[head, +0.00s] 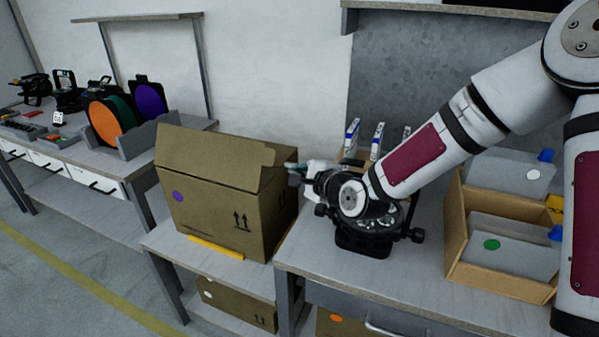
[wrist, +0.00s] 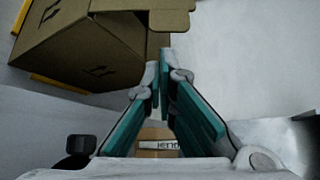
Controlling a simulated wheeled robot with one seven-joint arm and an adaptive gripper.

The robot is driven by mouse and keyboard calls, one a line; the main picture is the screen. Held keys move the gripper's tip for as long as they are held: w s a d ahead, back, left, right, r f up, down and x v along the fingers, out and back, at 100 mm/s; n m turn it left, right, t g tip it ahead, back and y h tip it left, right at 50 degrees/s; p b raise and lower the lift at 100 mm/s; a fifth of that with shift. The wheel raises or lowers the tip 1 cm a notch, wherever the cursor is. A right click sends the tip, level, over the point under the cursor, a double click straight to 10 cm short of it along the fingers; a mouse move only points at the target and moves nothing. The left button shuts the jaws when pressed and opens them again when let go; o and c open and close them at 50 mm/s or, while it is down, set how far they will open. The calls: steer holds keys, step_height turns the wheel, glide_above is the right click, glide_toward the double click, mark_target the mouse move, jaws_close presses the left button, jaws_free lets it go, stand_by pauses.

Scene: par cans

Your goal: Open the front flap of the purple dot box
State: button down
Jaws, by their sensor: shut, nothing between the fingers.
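The purple dot box (head: 215,208) is a brown cardboard box with a purple dot on its front face, on the bench left of my arm. Its front flap (head: 212,152) stands up from the front top edge. A smaller flap piece (head: 284,155) shows at the right side. My gripper (head: 292,170) is at the right side of the box near its top edge; I cannot tell whether it touches. In the wrist view the box (wrist: 80,50) fills the upper left, and my gripper (wrist: 160,72) is shut and empty, its tips close below a flap (wrist: 125,5). The box's inside is hidden.
A black round fixture (head: 365,235) stands under my wrist. An open cardboard box (head: 500,283) with grey bins is at the right. A yellow strip (head: 216,247) lies before the box. Another bench (head: 75,150) with coloured discs stands at left. Wall space above the box is clear.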

steer(key=x, duration=0.6)
steer(key=shift+a+b, duration=0.2)
steer(key=shift+b, duration=0.2)
steer(key=shift+s+a, duration=0.1)
